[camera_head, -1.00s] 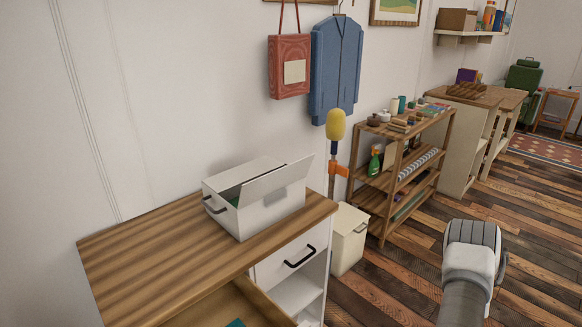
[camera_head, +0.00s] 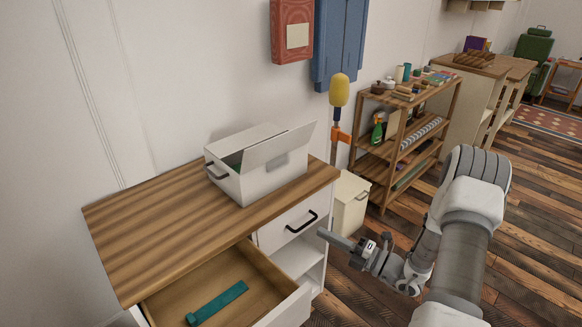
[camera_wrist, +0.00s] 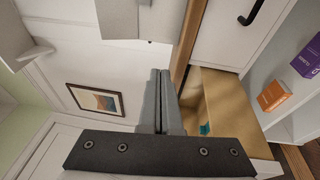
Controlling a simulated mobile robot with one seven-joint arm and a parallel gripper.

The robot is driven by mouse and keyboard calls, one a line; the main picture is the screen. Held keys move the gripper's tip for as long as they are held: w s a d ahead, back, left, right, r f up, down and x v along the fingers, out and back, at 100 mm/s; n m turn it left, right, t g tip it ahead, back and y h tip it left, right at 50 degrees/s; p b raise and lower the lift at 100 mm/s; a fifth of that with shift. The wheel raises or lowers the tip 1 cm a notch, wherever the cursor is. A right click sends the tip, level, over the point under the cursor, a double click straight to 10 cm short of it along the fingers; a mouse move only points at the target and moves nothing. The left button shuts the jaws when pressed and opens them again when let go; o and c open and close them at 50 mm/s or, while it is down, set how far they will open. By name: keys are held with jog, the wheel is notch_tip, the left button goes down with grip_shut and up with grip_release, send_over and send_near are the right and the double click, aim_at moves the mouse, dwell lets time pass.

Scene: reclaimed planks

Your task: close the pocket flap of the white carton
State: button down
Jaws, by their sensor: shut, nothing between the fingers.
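The white carton (camera_head: 270,182) stands on the right part of the wooden-topped cabinet (camera_head: 160,220) in the head view. Its flap (camera_head: 278,148) on the near right side stands up at a slant, so the carton is open along its top. A dark handle (camera_head: 216,171) is on its left end. My gripper (camera_head: 325,234) is shut and empty, in front of the cabinet's right side, below and to the right of the carton and apart from it. In the wrist view the two fingers (camera_wrist: 160,100) lie together. What lies inside the carton is mostly hidden.
A cream bin (camera_head: 349,200), a yellow-headed duster (camera_head: 339,92) and a wooden shelf (camera_head: 405,135) stand to the right.

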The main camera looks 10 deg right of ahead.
aim_at(284, 137)
jog(key=w+d+r+m+t+h, duration=0.1)
jog(key=w+r+m+t+h, duration=0.3)
jog(key=w+r, duration=0.65)
jog(key=w+a+r, duration=0.2)
jog(key=w, duration=0.1)
jog(key=w+a+r+t+y+b, duration=0.1)
jog(key=w+a+r, duration=0.1)
jog(key=w, duration=0.1)
jog(key=w+a+r+y, duration=0.1)
jog(key=w+a+r, duration=0.1)
jog(key=w, duration=0.1)
jog(key=shift+w+a+n+b, duration=0.25)
jog(key=shift+w+n+b, duration=0.05)
jog(key=shift+w+b, duration=0.1)
jog(key=shift+r, duration=0.1)
